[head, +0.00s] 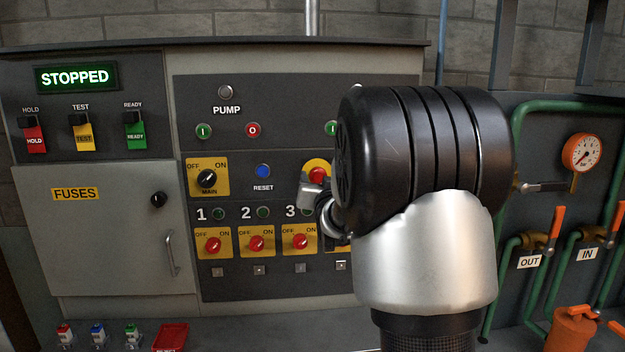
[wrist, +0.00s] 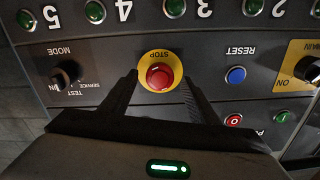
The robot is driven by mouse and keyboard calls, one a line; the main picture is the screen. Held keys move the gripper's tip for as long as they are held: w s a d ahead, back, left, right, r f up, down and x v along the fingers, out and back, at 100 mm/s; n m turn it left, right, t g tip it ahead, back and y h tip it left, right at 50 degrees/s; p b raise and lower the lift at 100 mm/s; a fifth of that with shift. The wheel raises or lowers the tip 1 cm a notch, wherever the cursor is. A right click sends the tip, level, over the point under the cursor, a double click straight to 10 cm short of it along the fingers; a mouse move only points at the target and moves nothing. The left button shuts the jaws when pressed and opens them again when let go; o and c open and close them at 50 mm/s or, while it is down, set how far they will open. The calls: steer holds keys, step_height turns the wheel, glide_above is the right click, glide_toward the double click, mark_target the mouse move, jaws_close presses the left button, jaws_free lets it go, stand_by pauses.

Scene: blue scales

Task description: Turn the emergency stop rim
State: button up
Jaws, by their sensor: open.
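The emergency stop, a red round button with a red rim (wrist: 160,77) on a yellow disc marked STOP, sits in the middle of the wrist view, which is upside down. It also shows in the head view (head: 317,174), partly covered by my gripper and arm. My gripper (wrist: 160,92) is open, with one dark finger on each side of the stop. Nothing is between the fingers but the view of the button. I cannot tell whether the fingertips touch the panel or the rim.
The blue RESET button (wrist: 236,75) and the MODE switch (wrist: 66,75) flank the stop. The MAIN switch (head: 207,178) and red rotary switches (head: 257,244) are on the same panel. A lit sign (head: 75,77) reads STOPPED. Pipes and a gauge (head: 582,153) stand at the right.

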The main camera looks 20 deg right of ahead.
steer(key=shift+w+d, duration=0.1)
steer(key=shift+w, duration=0.1)
steer(key=c, duration=1)
steer(key=shift+c, duration=0.2)
